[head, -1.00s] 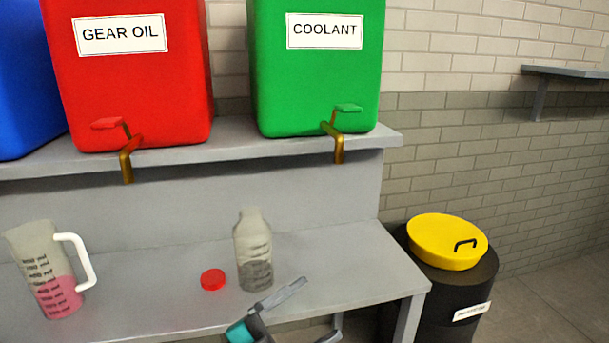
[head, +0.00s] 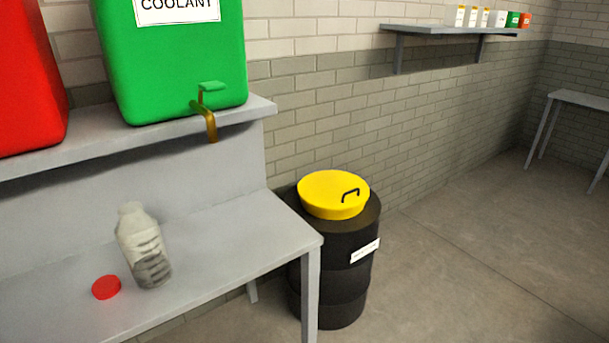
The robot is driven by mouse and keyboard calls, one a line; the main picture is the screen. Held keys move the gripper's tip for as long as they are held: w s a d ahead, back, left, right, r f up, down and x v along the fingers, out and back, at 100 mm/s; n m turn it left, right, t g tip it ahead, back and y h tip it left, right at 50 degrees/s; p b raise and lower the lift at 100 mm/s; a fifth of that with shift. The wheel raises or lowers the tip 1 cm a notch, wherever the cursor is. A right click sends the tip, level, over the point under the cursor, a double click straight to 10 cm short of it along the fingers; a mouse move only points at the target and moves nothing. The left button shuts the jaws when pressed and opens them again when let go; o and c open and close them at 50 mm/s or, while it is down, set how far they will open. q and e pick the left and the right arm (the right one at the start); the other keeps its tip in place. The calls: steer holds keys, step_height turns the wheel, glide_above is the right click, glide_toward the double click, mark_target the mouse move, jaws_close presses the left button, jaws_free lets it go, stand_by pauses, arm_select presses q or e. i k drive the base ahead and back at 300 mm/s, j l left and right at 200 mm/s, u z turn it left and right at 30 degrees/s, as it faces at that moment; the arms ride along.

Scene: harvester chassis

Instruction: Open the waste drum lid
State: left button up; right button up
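The waste drum (head: 335,282) is black with a white label and stands on the floor just right of the bench, near the brick wall. Its yellow lid (head: 328,192) sits on top and looks shut. The lid has a small black handle (head: 350,193) on its right part. Neither of my grippers shows in the head view now, so I cannot see whether they are open or shut.
A green coolant tank (head: 175,65) and part of a red tank (head: 28,80) stand on the shelf above. Floor (head: 455,265) right of the drum is clear.

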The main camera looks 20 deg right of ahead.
mark_target(330, 190)
steer(key=i+l, duration=0.15)
steer(key=l, duration=0.3)
steer(key=i+l+u, duration=0.15)
steer(key=l, duration=0.3)
steer(key=i+l, duration=0.15)
steer(key=l, duration=0.3)
steer(key=i+l+u, duration=0.1)
steer(key=l, duration=0.4)
steer(key=i+l, duration=0.15)
steer(key=l, duration=0.3)
steer(key=i+l+u, duration=0.15)
steer(key=l, duration=0.85)
steer(key=i+u, duration=0.05)
